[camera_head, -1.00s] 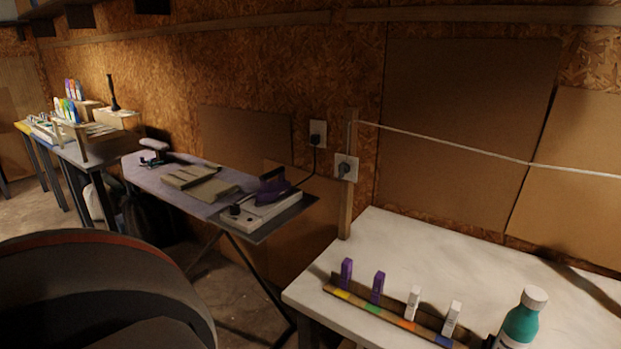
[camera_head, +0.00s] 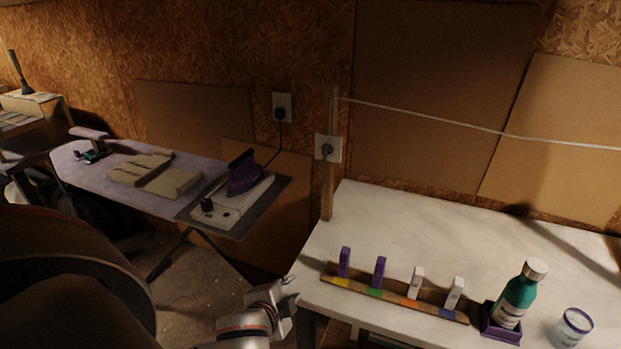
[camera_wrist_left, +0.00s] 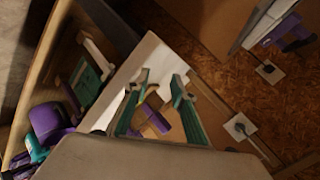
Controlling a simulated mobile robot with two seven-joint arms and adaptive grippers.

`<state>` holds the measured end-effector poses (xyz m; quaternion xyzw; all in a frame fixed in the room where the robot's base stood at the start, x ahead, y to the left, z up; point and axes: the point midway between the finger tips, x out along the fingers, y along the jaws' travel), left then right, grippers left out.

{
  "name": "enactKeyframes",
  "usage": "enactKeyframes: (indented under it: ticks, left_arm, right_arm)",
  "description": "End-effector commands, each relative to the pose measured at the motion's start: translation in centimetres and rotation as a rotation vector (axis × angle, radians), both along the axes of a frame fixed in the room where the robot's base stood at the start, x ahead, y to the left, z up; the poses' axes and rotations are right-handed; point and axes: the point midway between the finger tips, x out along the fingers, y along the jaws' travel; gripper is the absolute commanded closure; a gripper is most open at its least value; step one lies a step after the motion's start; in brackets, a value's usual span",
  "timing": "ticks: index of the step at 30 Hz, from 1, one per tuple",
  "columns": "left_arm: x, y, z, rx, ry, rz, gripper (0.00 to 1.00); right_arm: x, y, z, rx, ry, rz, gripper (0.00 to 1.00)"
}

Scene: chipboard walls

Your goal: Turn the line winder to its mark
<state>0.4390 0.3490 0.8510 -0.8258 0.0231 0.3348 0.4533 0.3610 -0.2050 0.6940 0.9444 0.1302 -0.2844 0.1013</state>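A pale line (camera_head: 440,120) runs from a wooden post (camera_head: 328,165) along the wall to the right. I cannot clearly pick out the winder or its mark. My left gripper (camera_head: 288,287) is low in the head view, just left of the white table's (camera_head: 400,222) front-left corner. In the left wrist view the two teal fingers of my left gripper (camera_wrist_left: 160,78) stand apart. A purple piece and a brown piece (camera_wrist_left: 150,122) show between them, but I cannot tell whether they are near or far. My right gripper is not in view.
On the table are a strip (camera_head: 385,291) with purple and white blocks, a teal bottle (camera_head: 518,290) on a purple base and a jar (camera_head: 573,325). An ironing board (camera_head: 100,175) with a purple iron (camera_head: 243,175) stands left. The table's back half is clear.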

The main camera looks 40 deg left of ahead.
Motion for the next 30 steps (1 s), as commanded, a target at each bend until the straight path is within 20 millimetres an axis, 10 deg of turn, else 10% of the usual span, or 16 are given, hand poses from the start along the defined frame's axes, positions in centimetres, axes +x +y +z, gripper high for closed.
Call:
enactKeyframes:
  ticks: [18,30]
  left_arm:
    - [16.6,5.7,20.9,0.559,-0.429,-0.223,0.75]
    - [19.2,6.6,22.4,0.600,-0.455,-0.230,0.75]
  right_arm:
    - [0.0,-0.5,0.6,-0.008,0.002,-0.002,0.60]
    - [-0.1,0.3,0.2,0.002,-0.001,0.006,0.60]
